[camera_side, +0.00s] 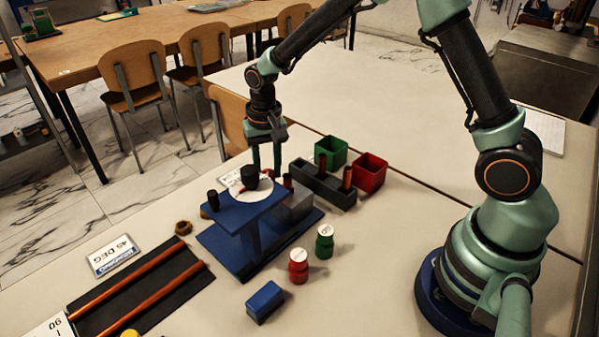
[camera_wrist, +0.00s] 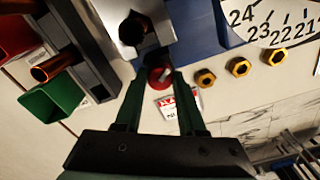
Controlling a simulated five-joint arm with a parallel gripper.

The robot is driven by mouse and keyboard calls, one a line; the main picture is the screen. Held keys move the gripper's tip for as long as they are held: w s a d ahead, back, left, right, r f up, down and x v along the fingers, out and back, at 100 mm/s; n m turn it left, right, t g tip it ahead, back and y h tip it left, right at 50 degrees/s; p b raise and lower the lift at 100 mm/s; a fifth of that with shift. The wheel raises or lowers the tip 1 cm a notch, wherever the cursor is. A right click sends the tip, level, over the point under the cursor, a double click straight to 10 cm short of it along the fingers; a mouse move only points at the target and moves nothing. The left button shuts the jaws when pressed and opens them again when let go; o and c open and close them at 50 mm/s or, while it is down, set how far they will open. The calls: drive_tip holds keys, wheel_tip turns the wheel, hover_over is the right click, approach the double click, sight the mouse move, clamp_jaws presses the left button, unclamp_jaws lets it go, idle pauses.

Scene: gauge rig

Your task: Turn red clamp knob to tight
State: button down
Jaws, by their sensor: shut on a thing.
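The red clamp knob (camera_wrist: 160,76) shows in the wrist view at the edge of the grey block (camera_wrist: 150,18), which has a dark round post on it. My gripper (camera_wrist: 160,78) has its two dark green fingers on either side of the knob, shut on it.
A dark rack (camera_side: 322,187) with copper rods stands right of the stand, with green (camera_side: 331,150) and red (camera_side: 370,172) bins behind. Red (camera_side: 299,268) and green (camera_side: 324,243) jars and a blue block (camera_side: 264,301) stand in front. Several brass nuts (camera_wrist: 240,67) show in the wrist view.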

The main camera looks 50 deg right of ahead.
drive_tip(key=m, duration=0.5)
drive_tip(key=shift+d+m, duration=0.15)
drive_tip(key=shift+m, duration=0.15)
idle(0.4)
drive_tip(key=c, duration=0.5)
unclamp_jaws()
drive_tip(key=shift+s, duration=0.1)
